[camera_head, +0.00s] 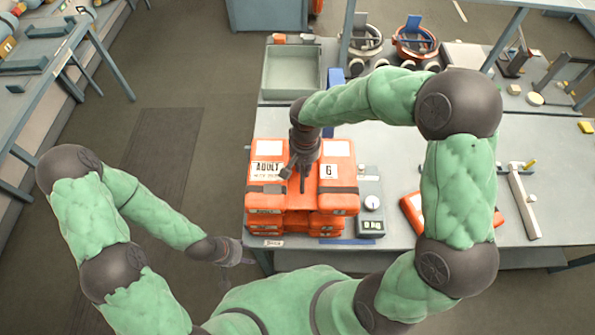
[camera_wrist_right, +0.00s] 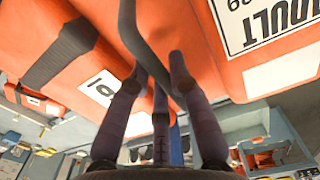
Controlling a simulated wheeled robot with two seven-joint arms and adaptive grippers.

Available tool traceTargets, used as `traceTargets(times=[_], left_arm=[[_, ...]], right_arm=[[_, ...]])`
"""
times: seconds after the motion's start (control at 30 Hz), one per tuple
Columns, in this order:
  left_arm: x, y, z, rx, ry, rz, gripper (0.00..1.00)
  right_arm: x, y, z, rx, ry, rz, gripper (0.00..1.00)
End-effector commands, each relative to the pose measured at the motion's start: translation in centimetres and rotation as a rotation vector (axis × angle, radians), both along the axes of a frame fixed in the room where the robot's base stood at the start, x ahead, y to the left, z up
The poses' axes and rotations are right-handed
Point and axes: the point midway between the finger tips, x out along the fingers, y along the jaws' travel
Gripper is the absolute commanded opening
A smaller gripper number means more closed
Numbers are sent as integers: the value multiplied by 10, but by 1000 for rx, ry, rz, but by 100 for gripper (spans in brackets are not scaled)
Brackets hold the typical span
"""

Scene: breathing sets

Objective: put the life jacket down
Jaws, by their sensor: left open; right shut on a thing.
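An orange life jacket (camera_head: 335,172) with "ADULT" and "6" labels lies flat over a stack of similar orange jackets (camera_head: 268,221) at the bench's left end. Whether it touches the stack is unclear. My right gripper (camera_head: 303,178) reaches down at its middle and is shut on it, between the two front panels. In the right wrist view the jacket (camera_wrist_right: 205,30) fills the top, with the fingers (camera_wrist_right: 155,75) against a dark strap. My left gripper (camera_head: 240,252) is open and empty, off the bench's front left corner.
A grey tray (camera_head: 266,75) stands behind the stack. A scale (camera_head: 371,222) is close at its right. An orange item (camera_head: 412,212) and a hammer (camera_head: 524,200) lie further right. Headgear-like sets (camera_head: 415,40) stand at the back. Bare bench (camera_head: 395,160) shows right of the stack.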

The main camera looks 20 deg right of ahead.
Motion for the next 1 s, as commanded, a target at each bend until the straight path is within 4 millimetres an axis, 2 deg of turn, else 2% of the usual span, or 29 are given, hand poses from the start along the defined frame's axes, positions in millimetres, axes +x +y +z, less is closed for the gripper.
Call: traceTargets(times=[0.1,0.4,0.63,1.0], left_arm=[[0,0,2,0,0,0,52],[0,0,4,0,0,0,52],[0,0,11,0,0,0,52],[0,0,7,0,0,0,52]], right_arm=[[8,8,-11,-1,-2,2,0],[14,17,-25,0,-2,1,0],[14,16,-52,-1,-2,-2,0],[14,16,-57,1,-4,-1,0]])
